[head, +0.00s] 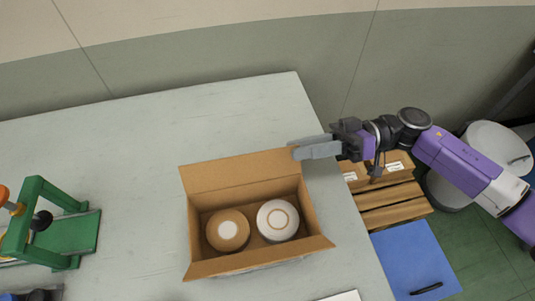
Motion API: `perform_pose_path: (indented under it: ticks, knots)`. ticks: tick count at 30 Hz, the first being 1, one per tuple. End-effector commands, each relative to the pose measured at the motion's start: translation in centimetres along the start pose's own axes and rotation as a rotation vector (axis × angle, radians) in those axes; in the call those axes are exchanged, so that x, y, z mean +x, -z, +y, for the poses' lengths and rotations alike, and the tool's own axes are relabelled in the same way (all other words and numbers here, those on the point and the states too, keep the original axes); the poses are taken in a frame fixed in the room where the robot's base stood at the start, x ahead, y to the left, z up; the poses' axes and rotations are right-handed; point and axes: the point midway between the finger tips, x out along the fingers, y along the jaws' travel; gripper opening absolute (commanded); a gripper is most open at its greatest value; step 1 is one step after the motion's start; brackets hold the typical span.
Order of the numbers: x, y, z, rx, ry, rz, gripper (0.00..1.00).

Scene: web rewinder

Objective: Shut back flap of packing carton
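The brown packing carton (197,213) stands open on the pale table. Its back flap (238,173) is up and leans toward the back of the table. Its front flap (262,262) is folded outward. Two rolls lie inside, a brown one with a white centre (228,230) and a white one with a tan ring (278,220). My gripper (299,149) is at the right end of the back flap's upper edge. Its grey fingers point left and look close together. I cannot tell whether they touch the flap or whether there is a gap between them.
A green press-like fixture (82,232) stands at the left on the table (130,135). Wooden slats with small boxes (393,205) and a blue panel (415,258) are beyond the table's right edge. The table behind the carton is clear.

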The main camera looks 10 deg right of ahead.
Motion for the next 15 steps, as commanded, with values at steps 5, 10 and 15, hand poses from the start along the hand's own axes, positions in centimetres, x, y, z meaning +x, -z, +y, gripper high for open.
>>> perform_pose_path:
  ticks: [5,10,15]
  knots:
    - [1.9,0.1,-0.2,0.002,0.007,0.000,0.25]
    - [4.7,0.1,-0.2,0.001,0.006,0.001,0.25]
    - [6.7,0.1,-0.1,0.001,0.003,0.000,0.25]
